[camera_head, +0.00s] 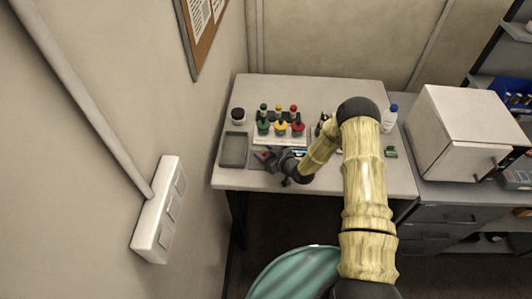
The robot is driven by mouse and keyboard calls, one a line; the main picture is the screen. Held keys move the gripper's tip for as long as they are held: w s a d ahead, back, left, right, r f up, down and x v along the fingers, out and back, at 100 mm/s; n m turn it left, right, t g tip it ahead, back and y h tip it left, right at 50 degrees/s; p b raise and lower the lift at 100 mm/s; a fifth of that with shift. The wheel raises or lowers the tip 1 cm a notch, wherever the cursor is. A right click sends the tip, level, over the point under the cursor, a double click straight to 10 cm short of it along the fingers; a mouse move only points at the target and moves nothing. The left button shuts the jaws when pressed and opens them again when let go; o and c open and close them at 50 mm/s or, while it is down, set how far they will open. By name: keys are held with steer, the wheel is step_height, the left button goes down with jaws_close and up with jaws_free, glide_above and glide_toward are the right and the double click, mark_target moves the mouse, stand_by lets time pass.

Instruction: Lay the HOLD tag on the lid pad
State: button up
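Whether the fingers are open or shut on something is too small to tell. I cannot make out the HOLD tag or the lid pad for certain. My arm hides part of the table's middle and right.
A dark-lidded jar (238,116) stands at the left. A blue-capped white bottle (389,119) and a small green item (390,152) are at the right. A white cabinet (460,135) stands beyond.

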steer(key=shift+s+f, duration=0.4)
steer(key=shift+f, duration=0.15)
steer(key=shift+w+d+r+p, duration=0.1)
steer(key=shift+w+r+p, duration=0.15)
steer(key=shift+r+p, duration=0.35)
steer(key=b+v, duration=0.3)
steer(key=v, duration=0.8)
steer(key=shift+s+r+b, duration=0.2)
steer(key=shift+r+b, duration=0.1)
steer(key=shift+r, duration=0.1)
steer(key=shift+d, duration=0.2)
